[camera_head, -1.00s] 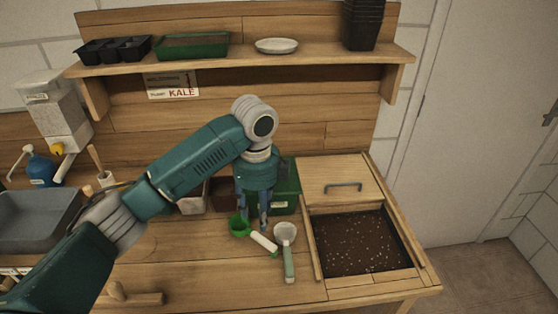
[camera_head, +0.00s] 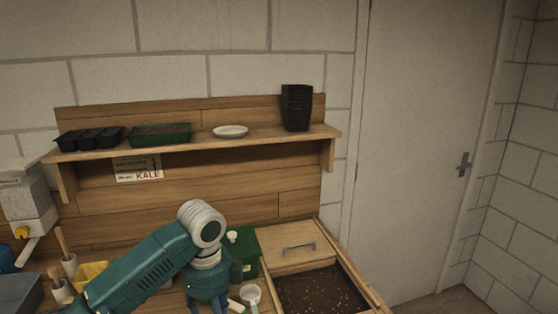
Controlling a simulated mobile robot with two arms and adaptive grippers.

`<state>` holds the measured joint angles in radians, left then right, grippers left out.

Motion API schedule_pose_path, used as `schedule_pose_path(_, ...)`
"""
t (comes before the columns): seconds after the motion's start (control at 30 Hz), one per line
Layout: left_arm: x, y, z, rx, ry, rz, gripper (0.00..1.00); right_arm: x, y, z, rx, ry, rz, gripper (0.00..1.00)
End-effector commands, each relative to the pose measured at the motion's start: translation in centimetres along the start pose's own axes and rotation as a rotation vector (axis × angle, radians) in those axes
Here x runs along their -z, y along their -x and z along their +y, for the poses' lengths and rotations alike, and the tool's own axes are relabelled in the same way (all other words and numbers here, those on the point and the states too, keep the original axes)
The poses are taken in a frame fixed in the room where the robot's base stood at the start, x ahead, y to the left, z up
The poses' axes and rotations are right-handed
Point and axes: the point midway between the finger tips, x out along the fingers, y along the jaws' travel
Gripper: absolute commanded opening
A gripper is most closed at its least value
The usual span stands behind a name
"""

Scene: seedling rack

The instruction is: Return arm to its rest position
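My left arm comes in from the lower left. Its gripper (camera_head: 207,303) points down over the bench, with the fingertips cut off by the bottom edge. Whether it is open or holds anything cannot be told. Just right of it are a pale scoop (camera_head: 250,293) and a white handle (camera_head: 235,305), both partly cut off. My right arm and gripper are not in view.
A green container (camera_head: 243,250) stands right behind the gripper. A wooden soil bin (camera_head: 285,256) is to the right. The shelf (camera_head: 200,140) above holds black pots (camera_head: 296,107), a green tray (camera_head: 160,134) and a white saucer (camera_head: 230,131). A yellow container (camera_head: 91,273) stands left.

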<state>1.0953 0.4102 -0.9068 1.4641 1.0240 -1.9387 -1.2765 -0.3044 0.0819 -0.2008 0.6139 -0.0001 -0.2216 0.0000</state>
Motion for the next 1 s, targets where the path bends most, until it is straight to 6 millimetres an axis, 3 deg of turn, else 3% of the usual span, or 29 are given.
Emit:
schedule_pose_path(0.13,1.4,-1.6,0.3,0.011,0.027,0.016,0.44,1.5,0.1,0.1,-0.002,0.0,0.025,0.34)
schedule_pose_path(0.37,3.7,-4.2,0.8,0.036,0.092,0.047,0.44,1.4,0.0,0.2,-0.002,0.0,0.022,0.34)
schedule_pose_path(0.67,8.6,-8.8,2.8,0.091,0.275,0.128,0.44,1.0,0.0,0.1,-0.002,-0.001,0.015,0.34)
schedule_pose_path(0.83,12.4,-12.1,5.4,0.137,0.51,0.217,0.44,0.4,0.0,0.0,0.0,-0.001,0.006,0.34)
schedule_pose_path(1.0,14.4,-14.4,9.2,0.178,0.844,0.295,0.44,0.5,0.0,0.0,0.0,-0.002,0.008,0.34)
